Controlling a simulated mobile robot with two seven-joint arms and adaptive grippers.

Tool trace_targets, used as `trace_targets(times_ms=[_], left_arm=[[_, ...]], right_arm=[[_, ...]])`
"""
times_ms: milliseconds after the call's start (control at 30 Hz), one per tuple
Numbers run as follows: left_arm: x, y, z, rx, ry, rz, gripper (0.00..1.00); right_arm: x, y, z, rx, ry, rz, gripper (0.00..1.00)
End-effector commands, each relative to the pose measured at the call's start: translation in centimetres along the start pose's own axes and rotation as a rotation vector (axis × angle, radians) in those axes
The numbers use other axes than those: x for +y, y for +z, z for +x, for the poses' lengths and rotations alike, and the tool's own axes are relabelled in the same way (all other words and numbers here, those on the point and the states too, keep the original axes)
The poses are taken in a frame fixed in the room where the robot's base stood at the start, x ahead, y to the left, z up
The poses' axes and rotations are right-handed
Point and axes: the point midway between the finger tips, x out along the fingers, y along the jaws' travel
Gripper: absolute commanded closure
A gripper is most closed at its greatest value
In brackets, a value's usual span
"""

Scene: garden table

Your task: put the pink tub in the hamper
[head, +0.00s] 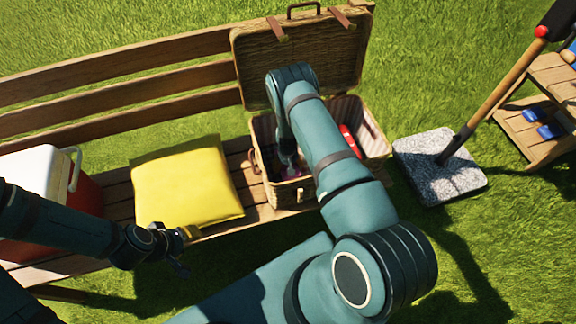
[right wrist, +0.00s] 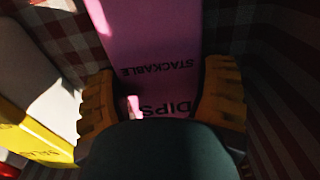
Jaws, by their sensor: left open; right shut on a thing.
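The wicker hamper (head: 300,192) stands on the bench with its lid (head: 305,55) open at the back. My right arm reaches down into it. My right gripper (right wrist: 162,100) is shut on the pink tub (right wrist: 157,45), which has dark lettering, inside the checked lining. In the head view only a small pinkish part by the right gripper (head: 290,168) shows; my arm hides the rest. I cannot tell whether the tub touches the hamper's floor. My left gripper (head: 184,252) is open and empty, in front of the yellow cushion.
A red item (head: 350,141) lies in the hamper's right part. In the wrist view a yellow lettered item (right wrist: 40,138) and a pale item (right wrist: 40,75) lie left of the tub. A yellow cushion (head: 185,182) and a red-and-white cooler (head: 35,180) are on the bench.

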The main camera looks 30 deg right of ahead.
Motion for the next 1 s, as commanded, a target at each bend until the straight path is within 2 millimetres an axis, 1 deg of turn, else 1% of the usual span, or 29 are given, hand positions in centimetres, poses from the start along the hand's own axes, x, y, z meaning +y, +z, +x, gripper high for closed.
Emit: trace_targets(times_ms=[67,100,133,167,433,567,667,900,1000], left_arm=[[0.0,0.0,0.0,0.0,0.0,0.0,0.53],[0.0,0.0,0.0,0.0,0.0,0.0,0.53],[0.0,0.0,0.0,0.0,0.0,0.0,0.53],[0.0,0.0,0.0,0.0,0.0,0.0,0.53],[0.0,0.0,0.0,0.0,0.0,0.0,0.53],[0.1,0.0,-0.3,-0.001,0.0,0.0,0.53],[0.3,0.1,-0.8,-0.003,0.0,-0.001,0.53],[0.7,0.2,-2.0,-0.009,0.001,-0.001,0.53],[0.9,0.2,-2.4,-0.012,0.001,-0.002,0.53]], right_arm=[[0.0,0.0,0.1,0.0,0.0,0.0,0.71],[0.0,0.0,0.1,0.0,0.0,0.0,0.18],[0.0,0.0,0.1,0.0,0.0,0.0,0.08],[0.0,0.0,0.1,0.0,0.0,0.0,0.0],[0.0,0.0,0.0,0.0,0.0,0.0,0.0],[0.0,-0.1,-0.9,0.002,0.0,0.0,0.0],[0.0,-0.1,-2.6,0.002,0.0,0.0,0.0],[-0.1,-0.1,-7.6,0.002,-0.001,0.0,0.0],[0.0,-0.1,-9.4,0.002,-0.001,0.0,0.0]])
